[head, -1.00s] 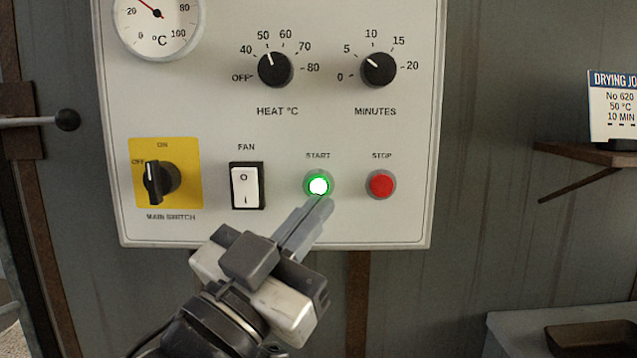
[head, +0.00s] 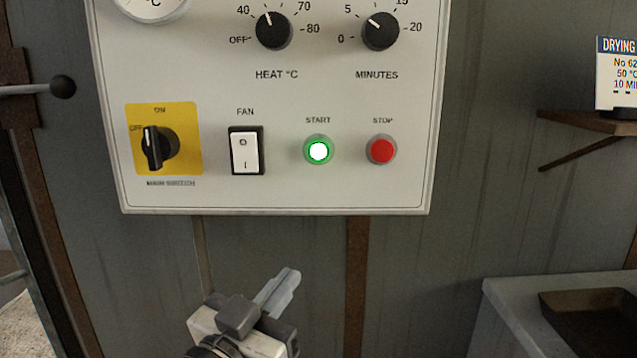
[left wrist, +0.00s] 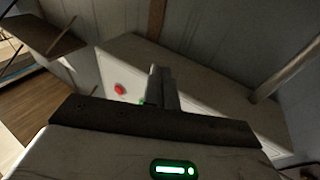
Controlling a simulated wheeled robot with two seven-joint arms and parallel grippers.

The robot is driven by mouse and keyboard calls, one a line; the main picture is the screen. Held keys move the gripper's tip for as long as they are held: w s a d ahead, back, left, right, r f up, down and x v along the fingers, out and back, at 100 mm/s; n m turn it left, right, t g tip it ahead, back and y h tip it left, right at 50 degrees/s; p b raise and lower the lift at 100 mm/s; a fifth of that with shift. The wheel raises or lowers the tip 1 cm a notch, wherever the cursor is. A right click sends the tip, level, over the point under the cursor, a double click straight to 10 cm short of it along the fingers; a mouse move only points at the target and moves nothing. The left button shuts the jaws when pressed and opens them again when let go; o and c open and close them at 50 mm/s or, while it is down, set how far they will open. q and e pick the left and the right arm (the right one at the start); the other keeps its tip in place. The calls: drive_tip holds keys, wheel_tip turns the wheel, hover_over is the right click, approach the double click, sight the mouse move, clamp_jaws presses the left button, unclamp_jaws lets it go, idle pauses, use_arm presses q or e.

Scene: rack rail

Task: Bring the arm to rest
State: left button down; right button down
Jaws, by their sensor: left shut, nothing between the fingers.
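My left gripper (head: 281,287) is in the lower middle of the head view, below the control panel (head: 300,199) and apart from it. Its fingers are together and hold nothing. In the left wrist view the closed fingers (left wrist: 162,88) point toward the pale panel. The START button (head: 318,150) glows white inside a green ring. The red STOP button (head: 381,150) is to its right and also shows in the left wrist view (left wrist: 118,90). My right gripper is not in view.
The panel also carries a main switch (head: 156,148), a fan rocker (head: 246,151) and two black knobs. At the right, a shelf (head: 590,122) holds a drying card (head: 618,72). Below it, a dark tray (head: 590,318) sits on a grey surface (head: 505,310). A lever knob (head: 63,87) is at the left.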

use_arm(q)
drive_tip(key=s+a+f+n+g+y, duration=0.1)
drive_tip(key=s+f, duration=0.4)
drive_tip(key=f, duration=0.5)
drive_tip(key=s+a+f+n+g+y, duration=0.1)
drive_tip(key=s+a+f, duration=0.4)
drive_tip(key=f, duration=0.5)
drive_tip(key=s+a+f+n+g+y, duration=0.1)
drive_tip(key=s+a+f+g+y, duration=0.2)
drive_tip(key=f, duration=0.7)
drive_tip(key=shift+s+f+n+g+y+p, duration=0.25)
drive_tip(key=shift+s+n+g+y+p, duration=0.05)
drive_tip(key=shift+s+g, duration=0.8)
